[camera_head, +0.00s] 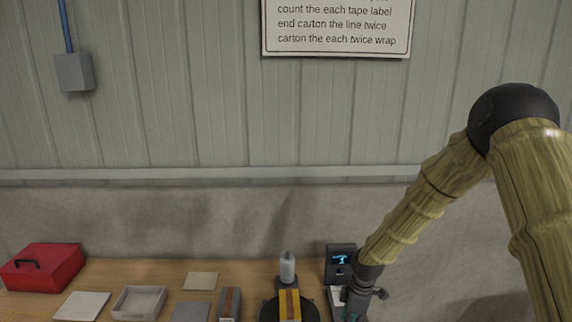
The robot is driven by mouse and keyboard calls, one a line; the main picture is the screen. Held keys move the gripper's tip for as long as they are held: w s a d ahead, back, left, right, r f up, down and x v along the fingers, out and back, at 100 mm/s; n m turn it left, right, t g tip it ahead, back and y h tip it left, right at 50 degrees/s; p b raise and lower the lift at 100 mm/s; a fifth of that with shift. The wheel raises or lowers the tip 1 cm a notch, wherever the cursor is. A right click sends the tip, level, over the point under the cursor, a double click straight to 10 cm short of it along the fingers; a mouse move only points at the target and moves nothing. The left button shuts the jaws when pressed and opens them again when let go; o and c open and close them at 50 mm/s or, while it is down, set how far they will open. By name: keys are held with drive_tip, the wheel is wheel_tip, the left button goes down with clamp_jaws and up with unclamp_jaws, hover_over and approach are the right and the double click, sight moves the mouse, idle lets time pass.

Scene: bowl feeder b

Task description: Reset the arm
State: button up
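My arm comes in from the right with a black elbow and tan sleeved links, and it slopes down to the left. My gripper (354,313) is at the bottom edge of the view, over the right part of the wooden bench, in front of a small dark device with a lit screen (341,259). Its fingertips are cut off or too small to see, so I cannot tell whether it is open or holds anything.
On the bench (137,270) stand a red toolbox (45,268), a pale tray (139,302), flat plates (82,306), a grey box with an orange stripe (229,303), and a dark round bowl (269,312) with a yellow striped block (290,304) and a white bottle (287,267) by it. A wall rises behind.

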drive_tip(key=s+a+f+m, duration=0.2)
drive_tip(key=s+f+m, duration=0.2)
drive_tip(key=s+f, duration=0.65)
drive_tip(key=s+d+f+m, duration=0.2)
drive_tip(key=s+m, duration=0.2)
drive_tip(key=s, duration=0.6)
drive_tip(key=s+d+f+m+h, duration=0.1)
drive_tip(key=s+d+f+m, duration=0.2)
drive_tip(key=s, duration=0.7)
drive_tip(key=s+d+f+m, duration=0.15)
drive_tip(key=s+m, duration=0.35)
drive_tip(key=s, duration=0.5)
wheel_tip(320, 180, down, 12)
drive_tip(key=b, duration=1.1)
drive_tip(key=shift+w+a+b, duration=0.2)
drive_tip(key=shift+a+b, duration=0.1)
drive_tip(key=shift+a, duration=0.05)
